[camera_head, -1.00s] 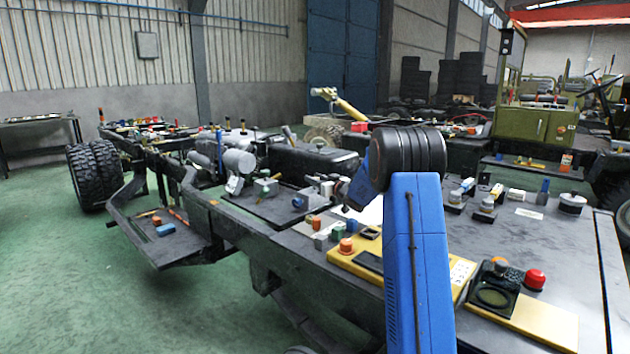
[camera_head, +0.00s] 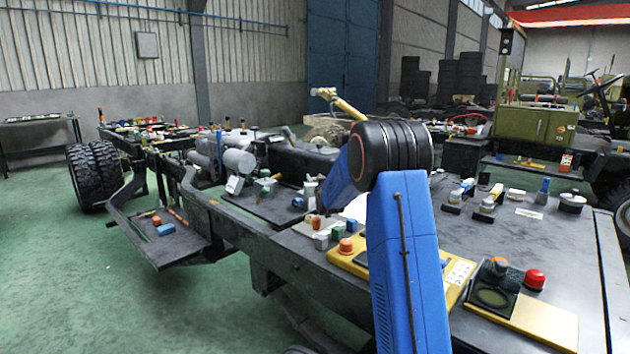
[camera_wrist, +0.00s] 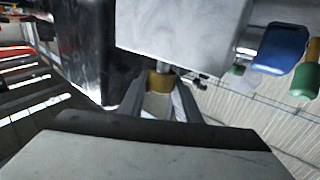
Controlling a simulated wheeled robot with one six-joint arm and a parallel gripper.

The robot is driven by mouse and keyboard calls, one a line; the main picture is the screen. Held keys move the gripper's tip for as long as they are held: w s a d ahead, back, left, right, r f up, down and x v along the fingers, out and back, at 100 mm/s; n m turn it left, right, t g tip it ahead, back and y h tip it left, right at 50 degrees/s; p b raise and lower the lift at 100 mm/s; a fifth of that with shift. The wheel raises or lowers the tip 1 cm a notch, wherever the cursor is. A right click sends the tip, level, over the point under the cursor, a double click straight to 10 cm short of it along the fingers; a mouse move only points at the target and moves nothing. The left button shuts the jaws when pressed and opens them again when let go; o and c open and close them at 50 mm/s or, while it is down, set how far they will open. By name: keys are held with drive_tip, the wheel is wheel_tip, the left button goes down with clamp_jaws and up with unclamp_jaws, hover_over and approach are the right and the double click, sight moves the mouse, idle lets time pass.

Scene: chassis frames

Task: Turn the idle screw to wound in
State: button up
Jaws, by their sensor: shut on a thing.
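In the wrist view, my gripper (camera_wrist: 162,102) has its two grey fingers closed around a small brass-coloured screw head (camera_wrist: 160,81), which I take to be the idle screw. A short metal shank joins the head to a large pale grey block (camera_wrist: 185,28) just above it. The fingertips are close under the block. How far the screw is wound in cannot be told. In the head view, my blue arm hides the gripper and the screw.
In the wrist view, a blue knob (camera_wrist: 283,48) and a green knob (camera_wrist: 305,80) stand right of the block. In the head view, the chassis deck carries a yellow plate (camera_head: 540,322), a red button (camera_head: 534,279) and several small parts. Green floor (camera_head: 60,270) at left is clear.

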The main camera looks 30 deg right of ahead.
drive_tip(key=shift+m+h, duration=0.3)
drive_tip(key=shift+h, duration=0.1)
drive_tip(key=o, duration=1.1)
drive_tip(key=shift+c, duration=0.2)
drive_tip(key=shift+s, duration=0.1)
drive_tip(key=v, duration=0.7)
drive_tip(key=shift+s+a, duration=0.1)
drive_tip(key=shift+s, duration=0.05)
